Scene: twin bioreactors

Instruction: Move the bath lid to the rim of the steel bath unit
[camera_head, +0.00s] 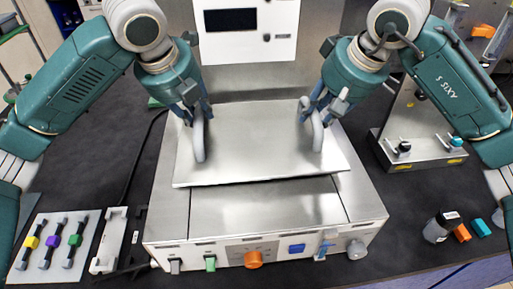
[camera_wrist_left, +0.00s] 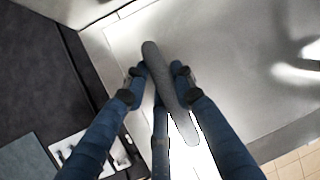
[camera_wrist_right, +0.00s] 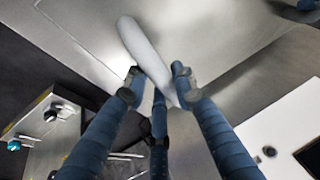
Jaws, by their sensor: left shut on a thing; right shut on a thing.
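The bath lid (camera_head: 255,150) is a flat steel plate with two grey handles, one at each side. It lies over the rear part of the steel bath unit (camera_head: 165,212), slightly tilted to the picture's edges; I cannot tell whether it touches the rim. My left gripper (camera_head: 194,112) is shut on the left handle (camera_head: 199,143), which also shows in the left wrist view (camera_wrist_left: 168,90). My right gripper (camera_head: 318,108) is shut on the right handle (camera_head: 317,134), also seen in the right wrist view (camera_wrist_right: 145,55). The unit's front top surface is uncovered.
A white panel with a dark screen (camera_head: 230,20) stands behind the bath. A rack with coloured clips (camera_head: 50,245) and a white holder (camera_head: 108,240) lie at left. A steel stand (camera_head: 425,150), a small bottle (camera_head: 440,227) and coloured blocks (camera_head: 462,233) are at right.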

